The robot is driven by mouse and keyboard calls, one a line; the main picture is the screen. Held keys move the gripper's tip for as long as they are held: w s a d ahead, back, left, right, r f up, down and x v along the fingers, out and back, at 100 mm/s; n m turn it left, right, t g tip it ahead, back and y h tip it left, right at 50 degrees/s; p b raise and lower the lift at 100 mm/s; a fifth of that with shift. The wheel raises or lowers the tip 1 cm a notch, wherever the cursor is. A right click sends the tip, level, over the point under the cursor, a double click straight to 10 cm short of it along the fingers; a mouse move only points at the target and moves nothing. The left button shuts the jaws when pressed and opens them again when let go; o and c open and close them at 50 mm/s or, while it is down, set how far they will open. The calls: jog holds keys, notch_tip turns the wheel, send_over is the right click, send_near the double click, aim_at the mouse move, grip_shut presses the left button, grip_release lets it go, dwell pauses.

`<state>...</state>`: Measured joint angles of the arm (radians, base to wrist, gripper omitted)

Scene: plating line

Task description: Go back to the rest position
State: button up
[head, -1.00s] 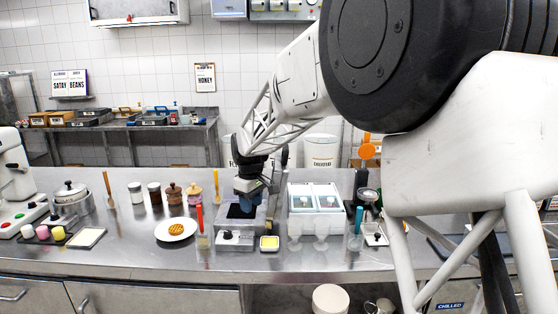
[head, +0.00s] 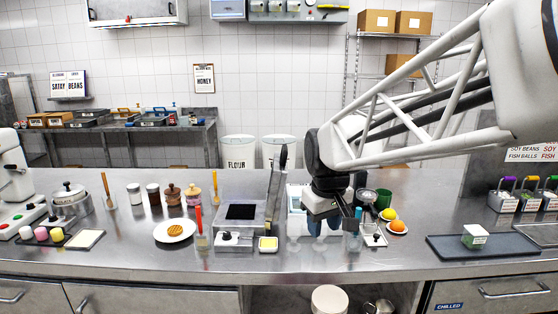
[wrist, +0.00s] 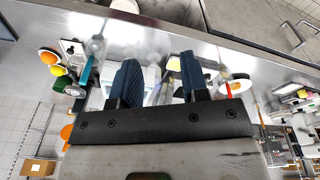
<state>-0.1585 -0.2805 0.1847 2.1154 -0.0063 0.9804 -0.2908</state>
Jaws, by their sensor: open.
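My gripper (head: 338,218) hangs over the counter, in front of the white two-part container (head: 294,198), and hides much of it. In the wrist view my gripper (wrist: 160,78) has its two dark blue fingers well apart. Nothing shows between them that they grip. The fingers appear clear of the counter.
A machine with a dark square plate (head: 241,211) and raised lid stands left of my gripper. A white plate (head: 160,236) holds a round waffle (head: 175,230). Orange and yellow fruit (head: 397,226) and a dark tray (head: 450,250) lie right.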

jog(key=s+d+f+m, duration=0.1)
jog(key=s+d, duration=0.2)
jog(key=s, duration=0.4)
jog(key=s+d+f+m, duration=0.2)
jog(key=s, duration=0.6)
jog(key=s+d+f+m+t, duration=0.1)
jog(key=s+d+f+m, duration=0.1)
jog(key=s, duration=0.6)
jog(key=shift+d, duration=0.85)
